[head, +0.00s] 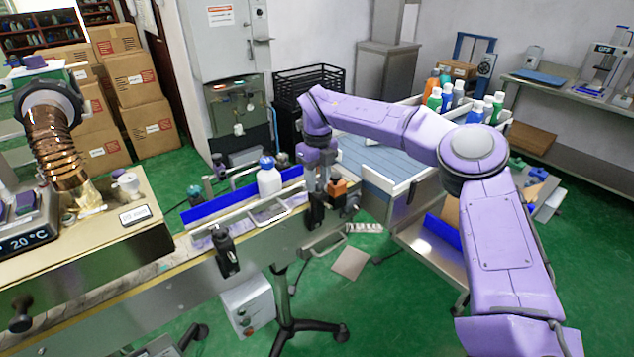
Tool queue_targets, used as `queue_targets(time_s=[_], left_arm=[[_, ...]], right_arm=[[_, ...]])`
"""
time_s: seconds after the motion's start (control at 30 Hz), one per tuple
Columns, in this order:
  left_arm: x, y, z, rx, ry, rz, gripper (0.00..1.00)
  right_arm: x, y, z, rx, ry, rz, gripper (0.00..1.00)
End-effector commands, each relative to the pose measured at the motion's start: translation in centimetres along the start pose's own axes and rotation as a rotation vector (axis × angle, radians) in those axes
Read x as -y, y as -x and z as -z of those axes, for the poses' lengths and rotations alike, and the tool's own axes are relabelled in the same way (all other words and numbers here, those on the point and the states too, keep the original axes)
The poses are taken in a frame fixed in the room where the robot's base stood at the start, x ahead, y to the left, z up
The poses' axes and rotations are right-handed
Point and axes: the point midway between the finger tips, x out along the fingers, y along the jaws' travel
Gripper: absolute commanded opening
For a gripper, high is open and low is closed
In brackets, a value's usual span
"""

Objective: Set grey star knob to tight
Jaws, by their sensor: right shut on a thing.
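My right gripper (316,189) reaches down from the purple arm to the front guide rail of the conveyor, right of the white bottle. It is shut on a small dark part at the top of a dark clamp (316,214), which I take to be the grey star knob. The fingers hide most of the knob, so its shape and setting cannot be read. A similar dark clamp (226,252) stands on the front rail further left. My left gripper is not in view.
A white bottle with a blue cap (268,178) stands on the conveyor between the rails. An orange and black device (338,188) is close right of my gripper.

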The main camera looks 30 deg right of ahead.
Motion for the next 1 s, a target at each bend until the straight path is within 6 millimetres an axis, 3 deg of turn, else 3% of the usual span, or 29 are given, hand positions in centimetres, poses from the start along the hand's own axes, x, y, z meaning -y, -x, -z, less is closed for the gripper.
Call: queue_targets(time_s=[1.0], left_arm=[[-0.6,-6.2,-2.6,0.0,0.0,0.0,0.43]], right_arm=[[0.2,-0.2,0.0,0.007,-0.964,-0.001,0.08]])
